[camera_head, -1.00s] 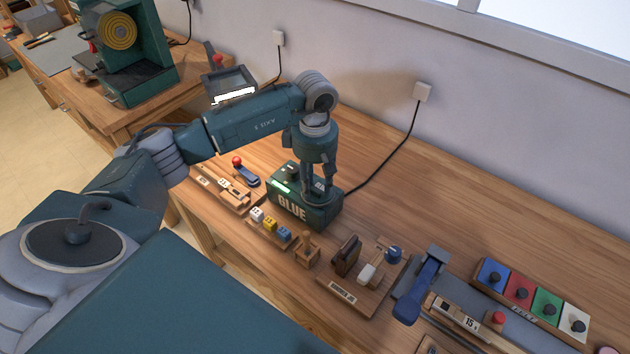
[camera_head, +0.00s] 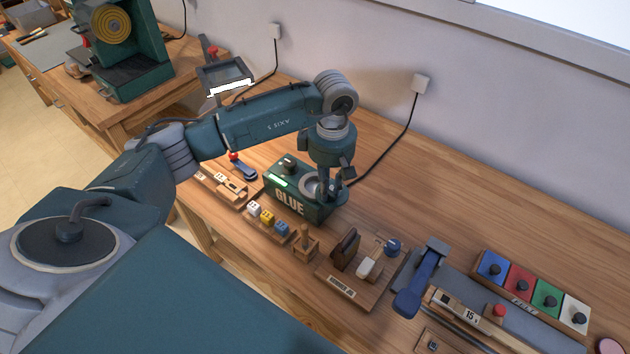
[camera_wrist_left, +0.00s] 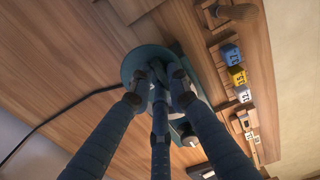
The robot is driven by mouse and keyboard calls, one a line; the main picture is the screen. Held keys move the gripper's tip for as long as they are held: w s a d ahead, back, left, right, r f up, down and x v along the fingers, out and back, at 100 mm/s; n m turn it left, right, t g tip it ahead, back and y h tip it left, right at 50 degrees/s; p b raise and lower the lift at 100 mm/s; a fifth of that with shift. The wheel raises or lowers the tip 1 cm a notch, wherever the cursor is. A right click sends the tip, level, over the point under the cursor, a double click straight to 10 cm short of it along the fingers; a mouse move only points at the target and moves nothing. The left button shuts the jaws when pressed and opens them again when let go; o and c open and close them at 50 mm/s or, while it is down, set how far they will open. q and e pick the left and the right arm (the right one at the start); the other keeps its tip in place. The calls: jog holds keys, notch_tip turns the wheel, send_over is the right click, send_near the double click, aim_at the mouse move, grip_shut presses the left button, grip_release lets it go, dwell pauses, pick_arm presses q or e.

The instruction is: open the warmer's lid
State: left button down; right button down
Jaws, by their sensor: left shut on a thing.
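The warmer (camera_head: 288,202) is a dark green box with GLUE on its front, standing on the bench. Its round grey-rimmed top opening (camera_head: 311,186) is partly uncovered. The round green lid (camera_head: 337,203) is at the right end of the box, off to the side of the opening. My left gripper (camera_head: 331,188) is over the lid, shut on its knob. In the left wrist view the fingers (camera_wrist_left: 158,78) close over the middle of the teal disc of the lid (camera_wrist_left: 136,62). The knob is mostly hidden by the fingers. My right gripper is not in view.
A stamp board (camera_head: 345,290) and a blue-handled tool (camera_head: 415,288) are to the right. A black cable (camera_head: 385,151) runs behind. Bench behind right is clear.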

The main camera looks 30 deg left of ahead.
aim_at(337, 201)
pick_arm(q)
jog(key=d, duration=0.2)
jog(key=shift+d, duration=0.35)
jog(key=shift+a, duration=0.1)
jog(key=c, duration=1.6)
grip_release()
jog(key=shift+c, duration=0.2)
notch_tip(337, 201, up, 12)
